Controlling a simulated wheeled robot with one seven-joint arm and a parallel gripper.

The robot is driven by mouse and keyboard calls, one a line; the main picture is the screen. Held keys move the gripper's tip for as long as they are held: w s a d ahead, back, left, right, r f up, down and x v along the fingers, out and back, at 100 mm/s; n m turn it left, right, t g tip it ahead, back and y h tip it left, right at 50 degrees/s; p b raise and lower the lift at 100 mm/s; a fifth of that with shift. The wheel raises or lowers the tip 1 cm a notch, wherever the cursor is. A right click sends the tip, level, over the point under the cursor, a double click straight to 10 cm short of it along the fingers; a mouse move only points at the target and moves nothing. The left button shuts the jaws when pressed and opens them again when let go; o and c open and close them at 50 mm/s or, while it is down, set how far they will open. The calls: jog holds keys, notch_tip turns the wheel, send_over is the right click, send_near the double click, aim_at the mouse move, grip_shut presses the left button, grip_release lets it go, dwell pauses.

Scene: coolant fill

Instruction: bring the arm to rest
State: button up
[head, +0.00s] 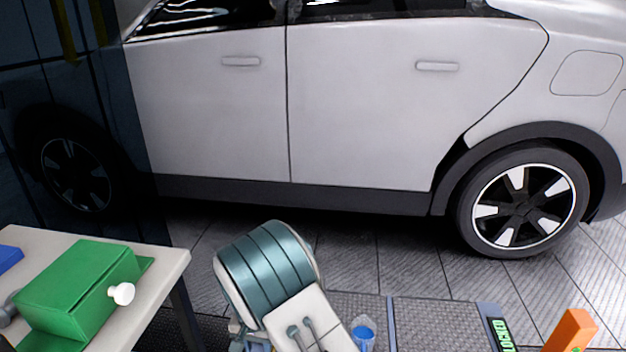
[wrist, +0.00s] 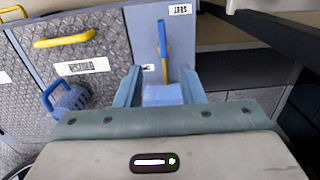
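My gripper (wrist: 162,78) shows in the wrist view with its two blue-grey fingers apart. A pale blue patch (wrist: 162,95) shows between the fingers; I cannot tell whether it is a thing beyond them or part of the gripper, and I see no finger closed on it. Ahead of the fingers is a grey panel with an upright blue bar (wrist: 162,48) and a white label. In the head view, my teal and white arm is folded at the bottom centre; my fingers cannot be made out there.
Textured grey fronts with yellow handles (wrist: 65,38) and a blue handled thing (wrist: 66,98) lie left in the wrist view. In the head view, a white car (head: 370,110) stands behind, a table (head: 170,262) with a green box (head: 75,285) at left, an orange block (head: 571,330) at lower right.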

jog(key=s+d+r+p, duration=0.1)
jog(key=d+r+p, duration=0.3)
jog(key=r, duration=0.5)
jog(key=d+r+y+p, duration=0.1)
jog(key=d+r+p, duration=0.1)
jog(key=d+r, duration=0.55)
jog(key=s+d+r+p, duration=0.15)
jog(key=d+r, duration=0.25)
jog(key=r, duration=0.7)
jog(key=s+d+r+t+h+p, duration=0.1)
jog(key=s+d+r+t+p, duration=0.1)
jog(key=s+d+r+p, duration=0.8)
jog(key=s+d+r, duration=0.5)
jog(key=d+r, duration=0.1)
jog(key=r, duration=0.2)
jog(key=shift+d+r+n+t+p, duration=0.3)
jog(key=shift+d+r+n+t, duration=0.05)
jog(key=shift+r+n+t, duration=0.05)
jog(key=shift+w, duration=0.1)
